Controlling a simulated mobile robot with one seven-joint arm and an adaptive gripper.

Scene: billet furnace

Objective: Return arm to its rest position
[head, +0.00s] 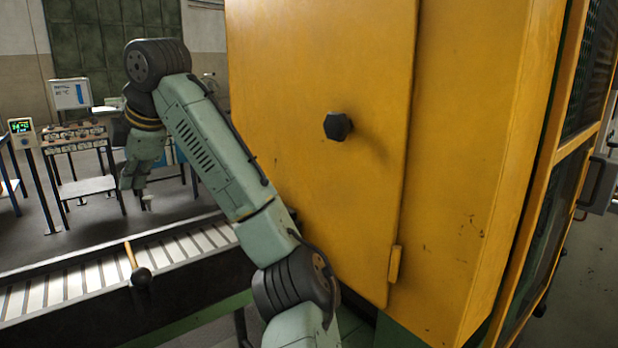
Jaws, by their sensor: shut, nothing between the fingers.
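My arm rises from the bottom centre, in front of a yellow cabinet (465,150), and bends over at the upper left. My gripper (138,200) hangs at the end of it, pointing down on the far side of the roller conveyor (70,282). It is small and dark in this view. It is shut, and no object shows in it.
The yellow cabinet's door with a black knob (338,126) stands close to the right of my arm. A rack (75,135), a display on a post (21,127) and a monitor (70,93) stand behind at left.

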